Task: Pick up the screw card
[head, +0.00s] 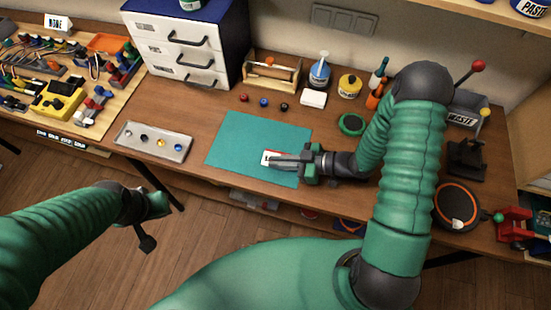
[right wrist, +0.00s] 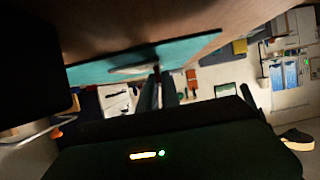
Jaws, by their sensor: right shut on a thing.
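The screw card, a small white card with a red edge (head: 267,156), is at the green mat (head: 232,138) on the workbench, right of the mat's middle. My right gripper (head: 275,161) is low over the mat from the right and shut on the card, its fingers covering part of it. In the right wrist view the pale card (right wrist: 132,69) shows at the fingertips, close against the mat; I cannot tell whether it is lifted. My left gripper (head: 150,225) hangs in front of the bench over the floor, away from the card; its jaws are not clear.
A metal tray with small parts (head: 153,142) lies left of the mat. A white drawer unit (head: 185,50), a wooden box (head: 272,72) and a white block (head: 313,98) stand behind. A green ring (head: 352,124) is near my right arm. A round black pad (head: 457,203) lies right.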

